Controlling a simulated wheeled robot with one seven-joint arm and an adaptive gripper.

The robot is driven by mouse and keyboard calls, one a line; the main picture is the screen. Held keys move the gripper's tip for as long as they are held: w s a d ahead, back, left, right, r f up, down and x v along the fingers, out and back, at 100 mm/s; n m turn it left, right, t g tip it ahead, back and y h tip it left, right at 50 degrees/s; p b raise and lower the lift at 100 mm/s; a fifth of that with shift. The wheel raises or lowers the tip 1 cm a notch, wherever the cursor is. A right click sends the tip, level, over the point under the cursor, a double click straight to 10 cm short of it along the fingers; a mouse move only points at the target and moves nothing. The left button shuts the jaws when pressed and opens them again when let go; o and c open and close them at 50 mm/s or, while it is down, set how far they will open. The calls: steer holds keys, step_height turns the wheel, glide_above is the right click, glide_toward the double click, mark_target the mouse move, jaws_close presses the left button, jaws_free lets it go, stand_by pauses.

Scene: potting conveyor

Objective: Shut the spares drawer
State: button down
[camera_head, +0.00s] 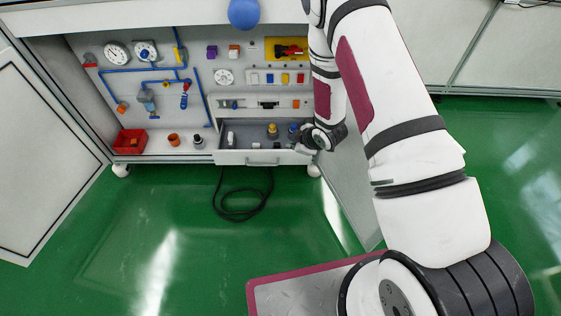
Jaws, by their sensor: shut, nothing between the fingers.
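The spares drawer (262,159) is a light grey drawer low in the cabinet, right of its middle. It is pulled out, and its inside shows. It holds a white item (231,138), a yellow-topped piece (272,130) and a blue-topped piece (293,131). A handle (262,164) is on its front. My gripper (303,147) is at the drawer's right end, close to the front panel's top corner. It is small and partly hidden by my wrist. Its fingers are shut with nothing seen between them. I cannot tell whether it touches the drawer.
A red bin (130,143) and an orange cup (173,139) stand left of the drawer. A panel with gauges and blue pipes (130,70) is above. A cabinet door (345,180) stands open on the right. A black cable (243,212) lies on the clear green floor.

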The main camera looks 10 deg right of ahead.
step_height(320, 180, down, 7)
steer(key=s+a+b, duration=0.1)
steer(key=s, duration=0.1)
steer(key=w+a+f+b, duration=0.2)
steer(key=w+f+b, duration=0.4)
steer(key=w, duration=0.3)
steer(key=shift+w+f+n+y, duration=0.2)
steer(key=shift+f+n+y, duration=0.2)
steer(key=shift+f, duration=0.3)
